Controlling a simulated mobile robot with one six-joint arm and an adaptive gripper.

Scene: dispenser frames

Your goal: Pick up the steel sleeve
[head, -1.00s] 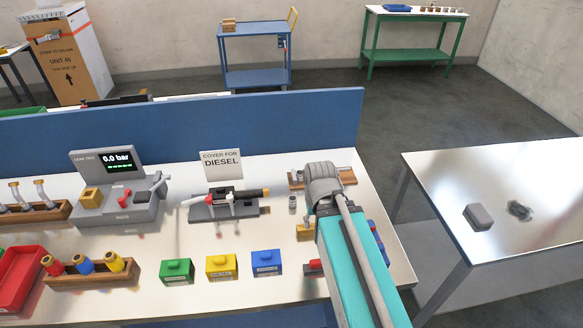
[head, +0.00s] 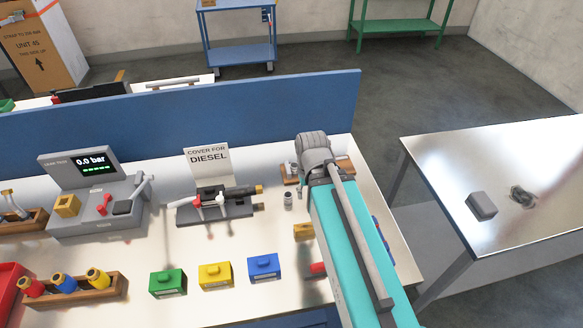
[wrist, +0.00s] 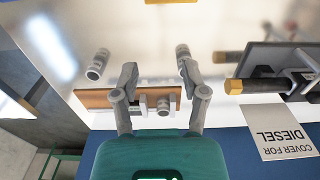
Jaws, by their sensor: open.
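Small steel cylindrical pieces are in view; I cannot tell for sure which is the steel sleeve. One (wrist: 183,53) stands at the right fingertip in the wrist view and shows left of my arm in the head view (head: 288,201). Another steel piece (wrist: 98,64) is to the left in the wrist view, outside the left finger. A wooden holder (wrist: 92,98) with short steel parts (wrist: 163,104) lies beyond the fingers. My gripper (wrist: 158,73) is open with nothing between its fingertips. In the head view my own arm hides the fingers.
The valve fixture (head: 212,207) with the DIESEL card (head: 207,157) stands close by. Green (head: 168,283), yellow (head: 216,276) and blue (head: 263,267) blocks line the bench front. The blue back panel (head: 180,110) bounds the bench. A metal table (head: 520,160) stands apart at right.

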